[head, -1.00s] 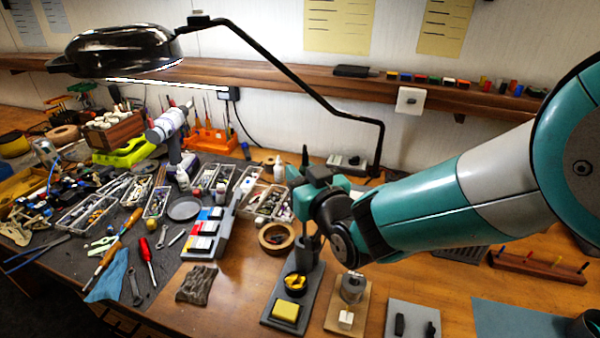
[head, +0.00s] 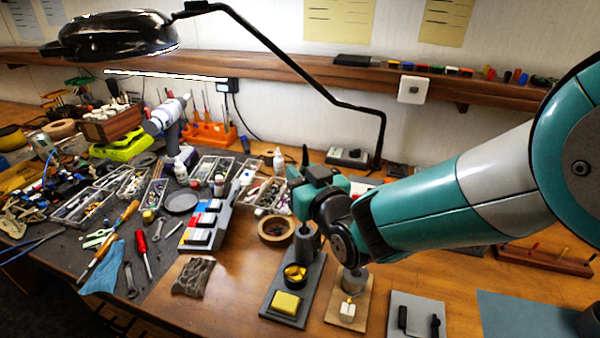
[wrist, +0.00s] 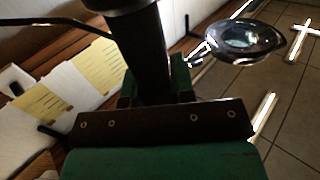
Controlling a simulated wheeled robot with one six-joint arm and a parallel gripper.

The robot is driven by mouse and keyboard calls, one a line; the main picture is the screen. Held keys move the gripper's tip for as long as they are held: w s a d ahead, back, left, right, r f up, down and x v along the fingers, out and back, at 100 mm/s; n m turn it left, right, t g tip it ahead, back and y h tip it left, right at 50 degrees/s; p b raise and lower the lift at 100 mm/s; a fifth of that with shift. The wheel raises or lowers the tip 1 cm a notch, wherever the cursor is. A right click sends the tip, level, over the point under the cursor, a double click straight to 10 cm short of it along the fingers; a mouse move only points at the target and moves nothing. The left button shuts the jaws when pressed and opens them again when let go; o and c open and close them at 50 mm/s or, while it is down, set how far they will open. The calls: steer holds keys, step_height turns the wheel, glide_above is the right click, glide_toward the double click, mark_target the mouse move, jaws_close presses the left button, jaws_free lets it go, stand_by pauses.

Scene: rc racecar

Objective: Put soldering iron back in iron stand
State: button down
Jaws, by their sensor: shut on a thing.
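My gripper (head: 309,174) is above the back end of the iron stand, near the middle of the head view. In the wrist view, its green fingers (wrist: 155,88) are shut on a thick dark cylinder, which appears to be the handle of the soldering iron (wrist: 148,45). The iron's tip cannot be made out. The iron stand (head: 272,285) is a dark grey base with a yellow sponge (head: 286,303), a cup of brass wool (head: 295,274) and a dark upright holder (head: 308,240). My wrist partly hides the holder, so I cannot tell whether the iron touches it.
A wooden block with a grey cylinder (head: 354,281) stands right of the stand. A tape roll (head: 276,229) lies to its left. The magnifier lamp (head: 120,36) and its arm (head: 300,85) reach over the bench. Bare wood (head: 235,290) shows left of the stand.

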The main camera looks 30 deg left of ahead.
steer(key=shift+f+b, duration=2.35)
steer(key=shift+f, duration=0.25)
steer(key=shift+c, duration=2.4)
jaws_free()
steer(key=shift+d, duration=0.1)
steer(key=s+d+r+b, duration=0.1)
steer(key=s+d+r, duration=0.1)
steer(key=d, duration=0.4)
steer(key=shift+s, duration=0.8)
